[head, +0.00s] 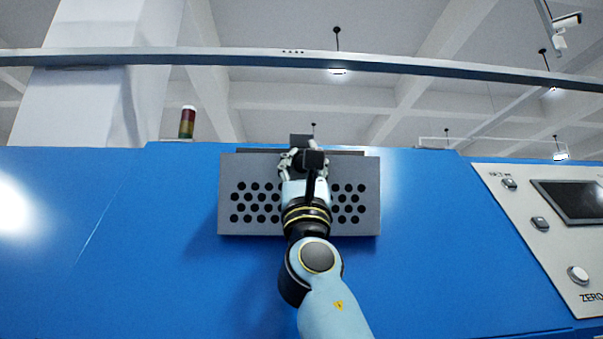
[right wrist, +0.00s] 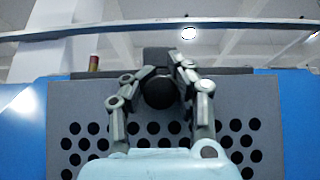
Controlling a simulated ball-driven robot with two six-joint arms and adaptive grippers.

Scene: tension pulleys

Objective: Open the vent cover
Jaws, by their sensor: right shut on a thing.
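The vent cover (head: 362,214) is a grey panel with rows of round black holes on the blue machine's face. Its perforated face also shows in the right wrist view (right wrist: 262,108). My right gripper (head: 303,158) is at the cover's top middle, in front of the panel. In the right wrist view its two fingers (right wrist: 158,88) are shut on a dark round knob (right wrist: 158,92) at the cover's upper edge. A dark block (right wrist: 156,58) stands just behind the knob. My right forearm hides the middle of the cover. My left gripper is not in view.
The blue machine face (head: 130,240) is bare left of the cover. A control panel (head: 540,235) with a screen and buttons is at the right. A signal light (head: 187,122) stands on the machine's top edge at the left.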

